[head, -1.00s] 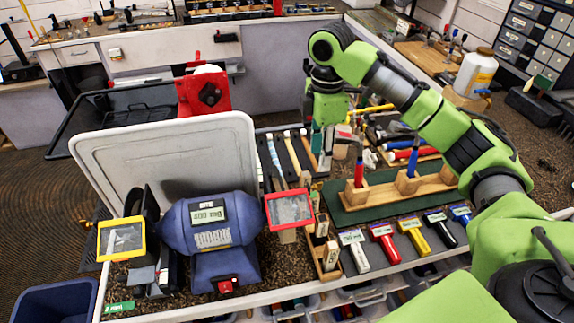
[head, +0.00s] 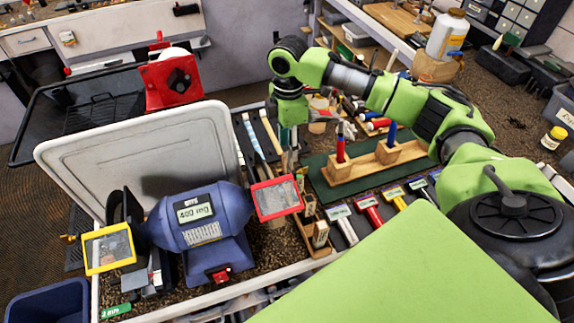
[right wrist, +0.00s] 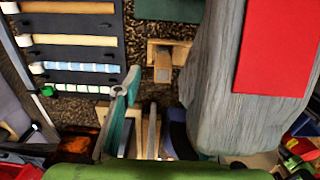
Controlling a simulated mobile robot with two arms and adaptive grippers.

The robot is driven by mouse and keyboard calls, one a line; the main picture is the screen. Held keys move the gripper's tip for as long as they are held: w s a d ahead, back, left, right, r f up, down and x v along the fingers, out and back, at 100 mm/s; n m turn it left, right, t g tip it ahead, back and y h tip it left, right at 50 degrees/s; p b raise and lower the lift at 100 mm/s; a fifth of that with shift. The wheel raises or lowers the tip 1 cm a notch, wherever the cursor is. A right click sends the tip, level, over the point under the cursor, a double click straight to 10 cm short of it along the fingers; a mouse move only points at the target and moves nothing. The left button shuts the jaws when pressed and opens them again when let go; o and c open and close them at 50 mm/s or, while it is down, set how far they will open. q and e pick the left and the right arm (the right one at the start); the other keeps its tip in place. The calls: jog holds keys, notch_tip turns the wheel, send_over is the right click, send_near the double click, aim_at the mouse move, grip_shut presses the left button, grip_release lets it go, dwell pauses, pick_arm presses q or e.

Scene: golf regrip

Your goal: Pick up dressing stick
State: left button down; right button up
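I cannot single out the dressing stick with certainty. A large grey, weathered-looking piece with a red patch (right wrist: 225,100) fills the right of the right wrist view, very close to the camera; I cannot tell whether it is held. A small wooden holder (right wrist: 160,60) is left of it. In the head view, upright wooden pieces (head: 320,234) stand in a narrow rack beside the blue bench grinder (head: 202,222). My right gripper (head: 291,122) is low over the bench behind the grinder's red-framed shield; its fingers are not clear. My left gripper is not in view.
A grey tray lid (head: 140,150) stands upright behind the grinder. A green mat (head: 318,180) with a wooden stand (head: 365,166) lies to the right. Several labelled tools lie in front of it. Striped-handled tools (right wrist: 80,66) lie left in the wrist view.

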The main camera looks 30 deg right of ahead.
aim_at(287, 168)
jog(key=f, duration=0.1)
jog(key=f+p, duration=0.2)
jog(key=f, duration=0.1)
jog(key=shift+s+a+f, duration=0.1)
jog(key=shift+s+a, duration=0.15)
jog(key=shift+f, duration=0.35)
jog(key=shift+w, duration=0.1)
jog(key=c, duration=1.1)
jog(key=shift+r, duration=0.1)
